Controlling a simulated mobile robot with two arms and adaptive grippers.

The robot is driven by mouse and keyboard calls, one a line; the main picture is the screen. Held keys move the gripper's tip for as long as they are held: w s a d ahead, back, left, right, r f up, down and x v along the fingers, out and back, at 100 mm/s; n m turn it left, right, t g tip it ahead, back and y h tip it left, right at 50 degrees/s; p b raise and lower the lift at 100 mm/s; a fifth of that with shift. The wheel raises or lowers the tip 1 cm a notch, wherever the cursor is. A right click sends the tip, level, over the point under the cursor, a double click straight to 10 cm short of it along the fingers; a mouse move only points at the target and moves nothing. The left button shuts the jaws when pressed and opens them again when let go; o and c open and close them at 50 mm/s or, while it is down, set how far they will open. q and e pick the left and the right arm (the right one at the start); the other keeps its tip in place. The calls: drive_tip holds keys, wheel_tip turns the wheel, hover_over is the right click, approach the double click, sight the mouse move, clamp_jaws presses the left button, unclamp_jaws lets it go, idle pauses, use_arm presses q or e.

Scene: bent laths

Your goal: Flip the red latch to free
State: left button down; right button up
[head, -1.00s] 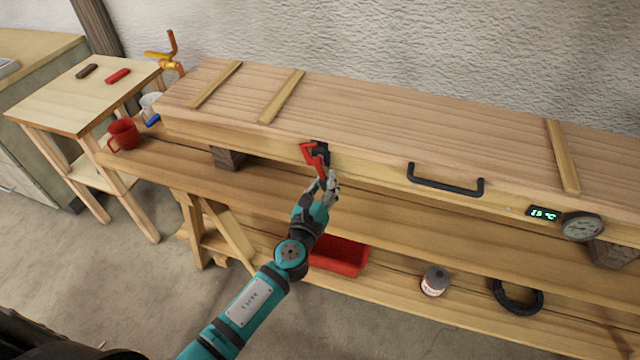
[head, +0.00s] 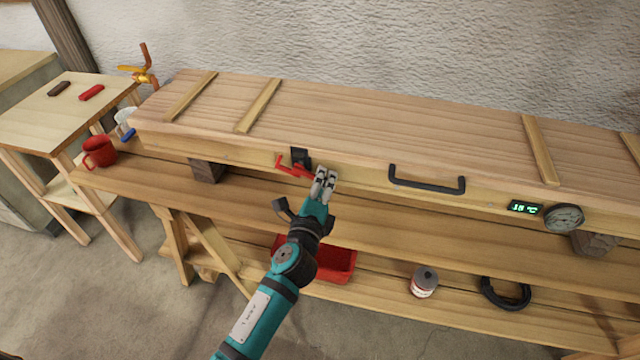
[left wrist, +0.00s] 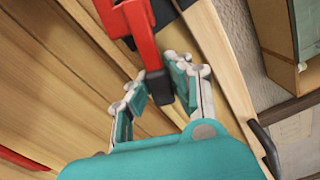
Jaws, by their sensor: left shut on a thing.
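The red latch (head: 291,167) is on the front face of the long wooden box (head: 380,115), below a black catch (head: 300,157) at the lid's edge. The latch now lies nearly level, slanting a little down to the right. My left gripper (head: 325,178) is at the latch's right end, in front of the box. In the left wrist view the red latch (left wrist: 143,45) runs down between the fingers of the left gripper (left wrist: 155,88), which is shut on its dark end. The fingers hide part of that end. My right gripper is not in view.
A black handle (head: 427,186), a lit temperature display (head: 525,207) and a round gauge (head: 564,218) are on the box front to the right. A red tray (head: 335,263) and a can (head: 424,282) are on the lower shelf.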

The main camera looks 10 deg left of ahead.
use_arm(q)
drive_tip(key=shift+d+r+n, duration=0.1)
drive_tip(key=shift+r+n, duration=0.35)
drive_tip(key=shift+n, duration=0.45)
drive_tip(key=c, duration=1.2)
unclamp_jaws()
drive_tip(key=shift+o, duration=0.2)
